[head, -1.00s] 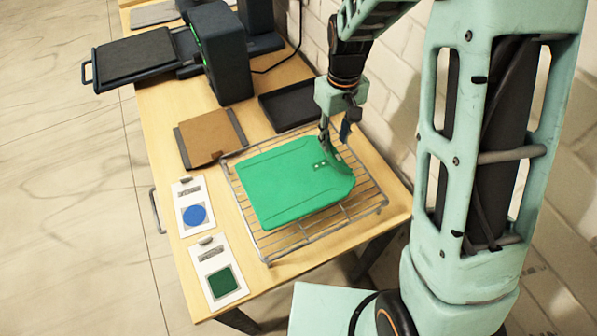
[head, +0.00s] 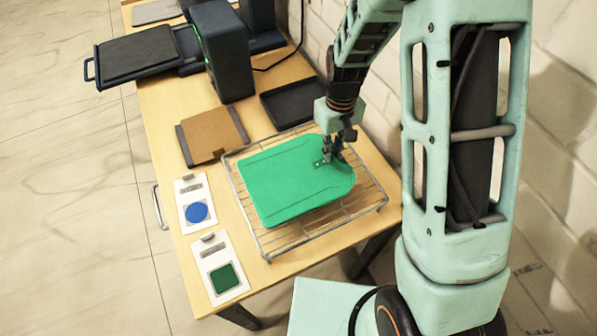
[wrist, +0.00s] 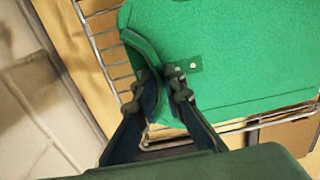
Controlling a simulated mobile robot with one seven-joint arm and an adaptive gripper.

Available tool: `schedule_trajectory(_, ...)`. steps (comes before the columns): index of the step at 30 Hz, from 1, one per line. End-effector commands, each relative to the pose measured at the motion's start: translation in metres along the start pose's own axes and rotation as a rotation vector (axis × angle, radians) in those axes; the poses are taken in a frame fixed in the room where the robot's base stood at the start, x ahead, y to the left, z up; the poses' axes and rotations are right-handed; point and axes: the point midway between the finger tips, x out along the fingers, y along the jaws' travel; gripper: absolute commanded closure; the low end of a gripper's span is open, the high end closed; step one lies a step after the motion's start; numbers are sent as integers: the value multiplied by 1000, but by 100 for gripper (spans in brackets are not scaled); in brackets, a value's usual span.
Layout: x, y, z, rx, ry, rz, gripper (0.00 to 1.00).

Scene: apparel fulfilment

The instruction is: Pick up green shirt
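The green shirt (head: 290,185) lies folded flat on a wire rack at the near end of the table. Its right edge curls up beside my gripper (head: 333,150). In the wrist view the green shirt (wrist: 240,50) fills the upper right, with a small tag near its edge. There, the two fingers of my gripper (wrist: 160,80) converge on either side of the curled edge and appear shut on it. The exact contact at the fingertips is partly hidden. The shirt still rests on the rack.
The wire rack (head: 247,228) extends beyond the shirt. Cards with a blue circle (head: 187,188) and a green square (head: 208,246) lie to its left. A brown folded item (head: 210,135), a black tray (head: 290,103) and a dark machine (head: 217,60) stand behind. A brick wall is close on the right.

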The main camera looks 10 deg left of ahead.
Motion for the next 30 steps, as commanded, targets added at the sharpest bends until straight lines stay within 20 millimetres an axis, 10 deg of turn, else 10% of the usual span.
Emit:
schedule_trajectory(20, -10, 0, -1, 0, 2, 0, 100)
schedule_trajectory(30, -72, -34, -14, -7, 8, 2, 100)
